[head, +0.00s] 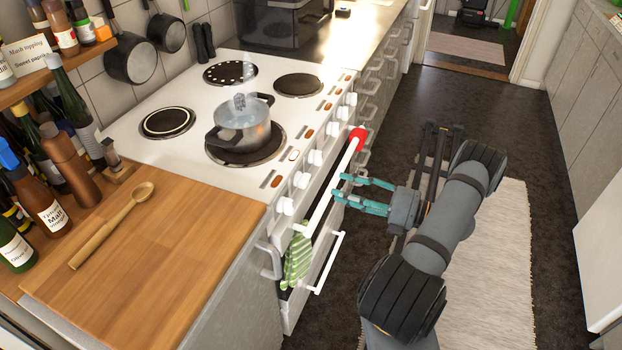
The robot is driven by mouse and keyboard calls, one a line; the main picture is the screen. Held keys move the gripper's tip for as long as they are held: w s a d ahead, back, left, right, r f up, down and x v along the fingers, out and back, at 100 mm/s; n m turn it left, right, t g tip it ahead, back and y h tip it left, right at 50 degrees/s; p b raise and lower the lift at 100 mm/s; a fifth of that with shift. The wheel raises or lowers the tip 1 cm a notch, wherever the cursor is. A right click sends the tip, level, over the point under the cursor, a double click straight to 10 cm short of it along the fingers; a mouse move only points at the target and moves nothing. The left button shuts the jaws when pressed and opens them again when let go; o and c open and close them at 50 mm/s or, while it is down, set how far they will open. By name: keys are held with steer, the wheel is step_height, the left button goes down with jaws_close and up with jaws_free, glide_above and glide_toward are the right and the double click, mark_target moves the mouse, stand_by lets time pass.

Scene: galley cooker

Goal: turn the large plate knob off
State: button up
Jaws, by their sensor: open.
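A row of white knobs (316,157) runs along the front panel of the white cooker (180,172). I cannot tell from this view which knob belongs to the large plate, or how each is turned. A steel pot (241,128) with a glass lid stands on a dark plate near the front, with what looks like steam above it. My gripper (339,187) has teal fingers pointing left at the cooker front. It is open and empty, and appears apart from the knobs, near the white rail (330,185).
The white rail runs before the knobs, with a red piece (358,133) at its far end. A wooden counter (170,240) holds a spoon (110,226) and bottles. Floor right of my arm is clear.

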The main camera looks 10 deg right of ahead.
mark_target(309, 180)
steer(key=p+x, duration=0.1)
steer(key=x, duration=0.9)
steer(key=shift+c, duration=1.4)
steer(key=c, duration=0.7)
